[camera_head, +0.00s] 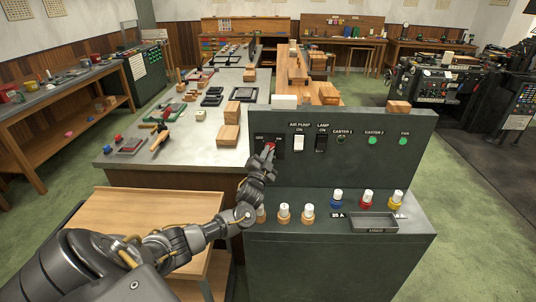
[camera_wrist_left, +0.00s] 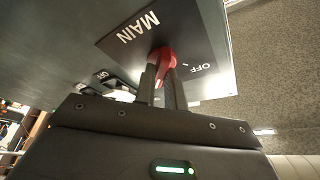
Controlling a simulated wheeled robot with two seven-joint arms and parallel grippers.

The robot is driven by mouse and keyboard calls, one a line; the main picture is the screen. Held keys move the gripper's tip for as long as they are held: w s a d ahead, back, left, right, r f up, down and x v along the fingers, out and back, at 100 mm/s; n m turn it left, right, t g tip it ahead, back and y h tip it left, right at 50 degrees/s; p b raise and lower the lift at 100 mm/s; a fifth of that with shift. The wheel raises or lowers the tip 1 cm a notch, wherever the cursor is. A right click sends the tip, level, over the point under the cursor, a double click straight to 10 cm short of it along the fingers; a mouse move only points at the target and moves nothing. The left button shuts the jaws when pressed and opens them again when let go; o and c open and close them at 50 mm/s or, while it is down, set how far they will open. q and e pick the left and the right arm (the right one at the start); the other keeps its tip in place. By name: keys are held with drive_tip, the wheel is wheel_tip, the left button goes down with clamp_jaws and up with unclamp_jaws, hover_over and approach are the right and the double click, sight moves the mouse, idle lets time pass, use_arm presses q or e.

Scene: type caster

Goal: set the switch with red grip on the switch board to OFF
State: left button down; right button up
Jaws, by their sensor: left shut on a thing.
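The grey-green switch board (camera_head: 370,160) stands upright at the centre right of the head view. The switch with the red grip (camera_head: 270,146) is at its left end, on a dark plate. In the left wrist view the red grip (camera_wrist_left: 163,58) sits on this plate, marked MAIN and OFF. My left gripper (camera_head: 268,154) is at the board, its two fingers shut on the red grip, as the left wrist view also shows (camera_wrist_left: 162,80). The fingers partly hide the grip, and I cannot tell which position the switch is in. My right gripper is not in view.
The AIR PUMP switch (camera_head: 299,143) and LAMP switch (camera_head: 321,140) are right of the gripper. The CASTER 2 and FAN lamps are green; CASTER 1 is dark. Fuse-like plugs and a tray (camera_head: 374,223) are on the ledge below. A wooden table (camera_head: 150,208) stands at the left.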

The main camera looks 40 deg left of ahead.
use_arm(q)
drive_tip(key=n+g+y+b, duration=0.2)
drive_tip(key=n+b, duration=0.3)
drive_tip(key=n, duration=0.3)
drive_tip(key=n+g+y+b, duration=0.2)
drive_tip(key=n+y+b, duration=0.2)
drive_tip(key=n, duration=0.4)
drive_tip(key=n+g+y+b, duration=0.3)
drive_tip(key=n+b, duration=0.3)
drive_tip(key=n, duration=0.3)
drive_tip(key=shift+w+d+b, duration=0.25)
drive_tip(key=shift+d+b, duration=0.1)
drive_tip(key=shift+r+n+y, duration=0.15)
drive_tip(key=shift+n+y, duration=0.15)
drive_tip(key=c, duration=1.5)
unclamp_jaws()
drive_tip(key=shift+o, duration=0.2)
